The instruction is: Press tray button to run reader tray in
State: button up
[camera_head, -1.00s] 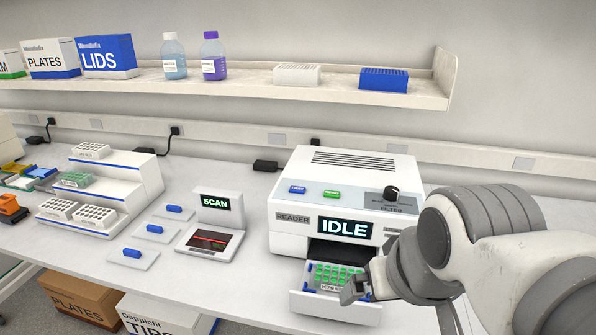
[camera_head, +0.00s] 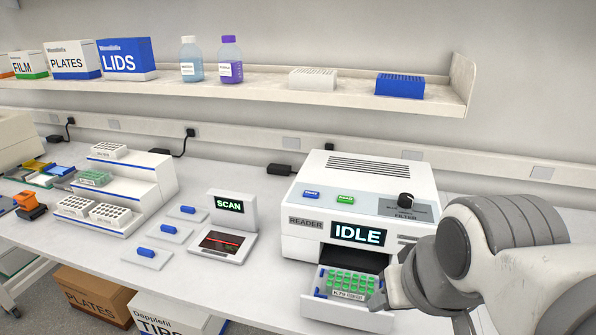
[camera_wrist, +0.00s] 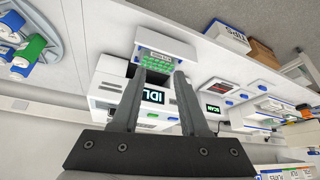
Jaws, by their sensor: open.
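The white reader (camera_head: 360,205) stands on the bench with its screen (camera_head: 358,233) showing IDLE. On its top left are a blue button (camera_head: 311,194) and a green button (camera_head: 346,199); the blue one's label is too small to read surely. The reader tray (camera_head: 347,314) is out at the front and bears a plate with green wells (camera_head: 345,283). My gripper (camera_head: 378,296) is at the tray's right side, partly hidden by my arm. In the wrist view my gripper (camera_wrist: 158,78) is open, its fingers pointing toward the tray (camera_wrist: 165,42); contact cannot be told.
A black filter knob (camera_head: 405,200) stands up on the reader's top right. A scanner (camera_head: 228,225) and small pads with blue pieces (camera_head: 154,252) lie to the left. A shelf (camera_head: 270,84) with bottles and boxes runs above. The bench between scanner and reader is clear.

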grip_shut()
dwell(1.2)
